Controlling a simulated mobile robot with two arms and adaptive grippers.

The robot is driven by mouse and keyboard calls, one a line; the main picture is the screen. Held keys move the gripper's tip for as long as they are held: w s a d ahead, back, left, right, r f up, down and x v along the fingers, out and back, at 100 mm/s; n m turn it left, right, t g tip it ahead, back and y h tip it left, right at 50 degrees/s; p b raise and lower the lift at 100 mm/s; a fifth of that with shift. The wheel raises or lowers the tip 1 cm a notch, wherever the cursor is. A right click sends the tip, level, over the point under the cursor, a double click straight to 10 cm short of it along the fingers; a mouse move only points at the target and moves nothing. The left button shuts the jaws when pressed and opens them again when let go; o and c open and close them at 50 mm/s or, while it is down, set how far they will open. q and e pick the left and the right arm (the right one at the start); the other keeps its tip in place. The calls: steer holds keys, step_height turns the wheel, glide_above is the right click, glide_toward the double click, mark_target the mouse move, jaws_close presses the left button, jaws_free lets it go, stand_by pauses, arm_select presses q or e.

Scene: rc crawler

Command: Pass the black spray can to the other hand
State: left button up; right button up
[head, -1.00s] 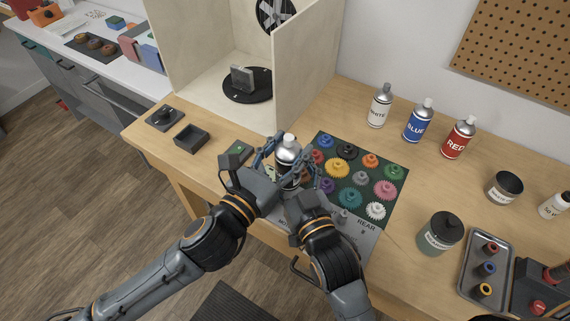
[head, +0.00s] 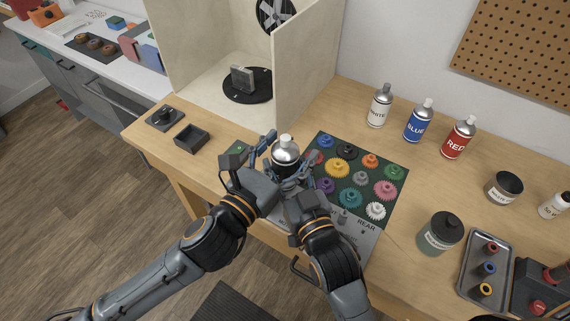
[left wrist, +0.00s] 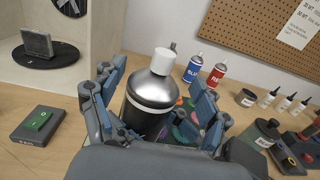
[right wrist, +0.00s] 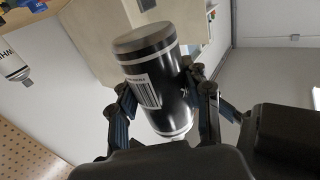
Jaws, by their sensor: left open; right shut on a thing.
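The black spray can (head: 285,152), with a silver shoulder and white cap, is held upright between my two grippers above the bench's front edge. My right gripper (head: 299,176) is shut on it; the right wrist view shows the fingers on both sides of the can (right wrist: 158,80), with its barcode label and base visible. My left gripper (head: 264,158) is open. In the left wrist view its blue-grey fingers (left wrist: 155,110) stand apart on either side of the can (left wrist: 151,92), with a gap beside the left finger. The lower can is hidden by the grippers in the head view.
A dark mat of coloured gears (head: 345,192) lies just right of the can. White (head: 378,108), blue (head: 418,123) and red (head: 458,138) spray cans stand farther back. A wooden booth with a black turntable (head: 247,88) is behind. A small dark tray (head: 191,138) sits left.

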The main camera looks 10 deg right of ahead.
arm_select(q)
steer(key=shift+a, duration=0.1)
steer(key=v, duration=1.2)
steer(key=w+a+f+m+t+y, duration=0.3)
steer(key=w+a+f+m+y, duration=0.3)
steer(key=w+a+f+m, duration=0.7)
steer(key=s+a+f+m+g+y, duration=0.1)
steer(key=a+f+m+g, duration=0.15)
steer(key=f, duration=0.75)
steer(key=s+a+f+m+g+y, duration=0.15)
steer(key=a+f, duration=0.25)
steer(key=f, duration=0.6)
steer(key=s+a+f+m+g+y, duration=0.1)
steer(key=s+f+m+g, duration=0.25)
steer(key=s+f, duration=0.6)
steer(key=s+a+f+m+g+y, duration=0.15)
steer(key=s+f+m, duration=0.25)
steer(key=s+f, duration=0.55)
steer(key=s+f+m+g, duration=0.3)
steer(key=s+f, duration=0.3)
steer(key=s, duration=0.4)
steer(key=s+d+f+m+g, duration=0.1)
steer(key=s+f+m+g, duration=0.2)
steer(key=s, duration=0.6)
step_height(320, 180, down, 3)
steer(key=shift+s+d+r+g+y, duration=0.1)
steer(key=shift+s+d+g+y, duration=0.05)
steer(key=shift+s+g+y, duration=0.2)
